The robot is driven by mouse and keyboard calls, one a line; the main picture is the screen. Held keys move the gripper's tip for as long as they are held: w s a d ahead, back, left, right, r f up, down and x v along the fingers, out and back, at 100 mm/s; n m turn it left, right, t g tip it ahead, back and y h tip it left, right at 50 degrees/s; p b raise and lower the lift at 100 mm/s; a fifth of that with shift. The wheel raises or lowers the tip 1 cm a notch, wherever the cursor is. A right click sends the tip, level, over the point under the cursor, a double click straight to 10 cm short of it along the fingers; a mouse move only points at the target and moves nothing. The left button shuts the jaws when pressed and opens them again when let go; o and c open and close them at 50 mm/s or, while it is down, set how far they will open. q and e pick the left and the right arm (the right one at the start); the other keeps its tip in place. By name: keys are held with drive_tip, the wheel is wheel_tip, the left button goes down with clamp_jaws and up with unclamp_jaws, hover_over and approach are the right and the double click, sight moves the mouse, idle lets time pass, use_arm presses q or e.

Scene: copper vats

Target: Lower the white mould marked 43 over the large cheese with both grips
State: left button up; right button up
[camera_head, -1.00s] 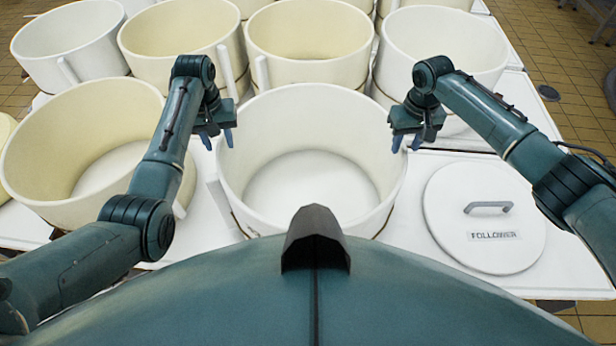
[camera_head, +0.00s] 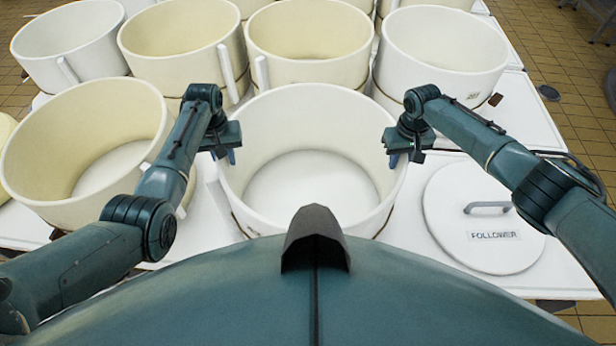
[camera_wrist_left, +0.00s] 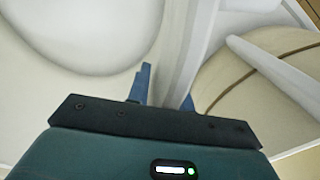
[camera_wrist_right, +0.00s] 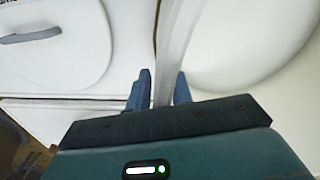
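A large round white mould (camera_head: 300,115) stands in front of me at the middle; no number 43 is readable on it. Its inside shows a pale flat floor (camera_head: 312,188); I cannot tell whether this is cheese or the surface beneath. My left gripper (camera_head: 228,156) is at the mould's left rim, fingers down; in the left wrist view the wall runs between its blue fingers (camera_wrist_left: 166,88). My right gripper (camera_head: 404,158) is at the right rim; in the right wrist view the wall stands between its fingers (camera_wrist_right: 161,90), with gaps on both sides. Both grippers look open.
A white round lid marked FOLLOWER (camera_head: 484,217), with a grey handle, lies at the right. A cream mould (camera_head: 85,130) stands close at the left. Several more moulds, including a white one (camera_head: 445,40), crowd the back.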

use_arm(q)
clamp_jaws()
use_arm(e)
clamp_jaws()
idle(0.7)
use_arm(q)
drive_tip(key=shift+w+r, duration=0.1)
drive_tip(key=shift+r, duration=0.1)
use_arm(e)
drive_tip(key=shift+w+r, duration=0.15)
drive_tip(key=shift+r, duration=0.05)
